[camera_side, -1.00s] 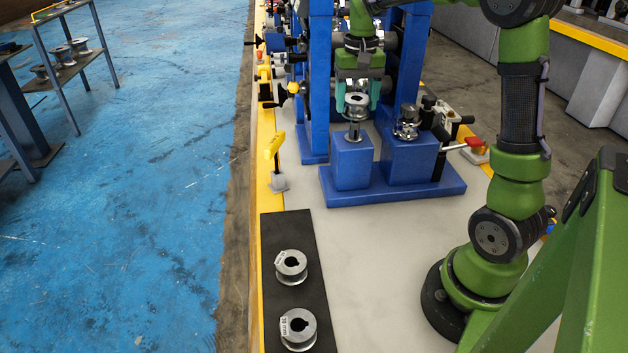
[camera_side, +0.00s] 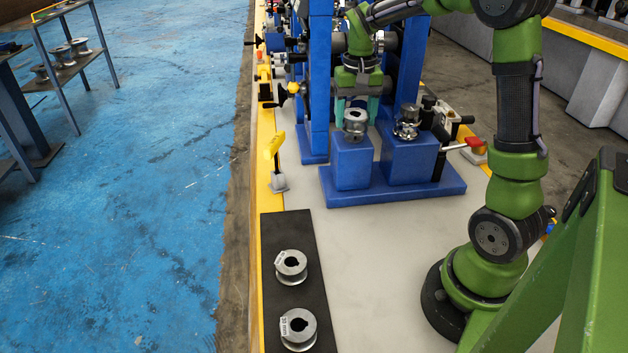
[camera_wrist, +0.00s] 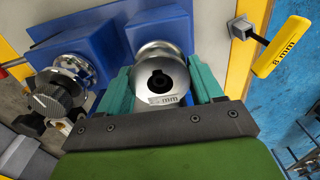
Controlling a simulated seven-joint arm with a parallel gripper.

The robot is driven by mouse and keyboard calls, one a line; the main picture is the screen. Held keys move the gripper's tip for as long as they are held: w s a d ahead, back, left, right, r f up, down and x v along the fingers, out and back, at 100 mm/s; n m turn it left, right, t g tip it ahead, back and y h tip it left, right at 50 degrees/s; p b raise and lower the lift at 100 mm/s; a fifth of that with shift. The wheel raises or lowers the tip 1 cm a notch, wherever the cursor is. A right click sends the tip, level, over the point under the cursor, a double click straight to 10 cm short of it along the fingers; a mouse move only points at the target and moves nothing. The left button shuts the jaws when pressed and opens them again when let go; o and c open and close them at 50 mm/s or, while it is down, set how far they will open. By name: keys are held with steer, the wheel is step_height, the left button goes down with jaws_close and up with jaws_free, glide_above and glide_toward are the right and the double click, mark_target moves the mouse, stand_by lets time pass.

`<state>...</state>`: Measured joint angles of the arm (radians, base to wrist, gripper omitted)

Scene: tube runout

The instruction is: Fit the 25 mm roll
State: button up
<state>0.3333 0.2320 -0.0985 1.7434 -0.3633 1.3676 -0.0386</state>
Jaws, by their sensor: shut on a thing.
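My gripper (camera_side: 357,109) is shut on this roll, with a teal finger on each side. In the wrist view the roll (camera_wrist: 160,62) is between the teal fingers, its keyed bore facing the camera. The number on its label is not legible; only "mm" reads. Whether the roll rests fully on the block is hard to tell.
Two other silver rolls, one behind (camera_side: 291,267) and one in front (camera_side: 298,329), lie on a black mat (camera_side: 275,226). A second roll (camera_side: 406,124) sits on the right blue block (camera_side: 408,160). A yellow-handled lever (camera_side: 274,145) stands left. A blue upright (camera_side: 318,80) is close beside my gripper.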

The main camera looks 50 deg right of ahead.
steer(key=shift+f, duration=0.8)
steer(key=o, duration=1.7)
steer(key=shift+f, duration=0.1)
step_height(320, 180, up, 17)
steer(key=s+a+f+n+t+y, duration=0.1)
steer(key=s+a+f+n+t, duration=0.1)
steer(key=s+a, duration=0.4)
steer(key=s+a+f+n+t+y, duration=0.1)
steer(key=s+a+f+n+t, duration=0.2)
steer(key=a, duration=1)
steer(key=s+f+t, duration=0.2)
steer(key=s+f, duration=0.1)
steer(key=f, duration=0.1)
steer(key=shift+s+a, duration=0.2)
steer(key=shift+s, duration=0.1)
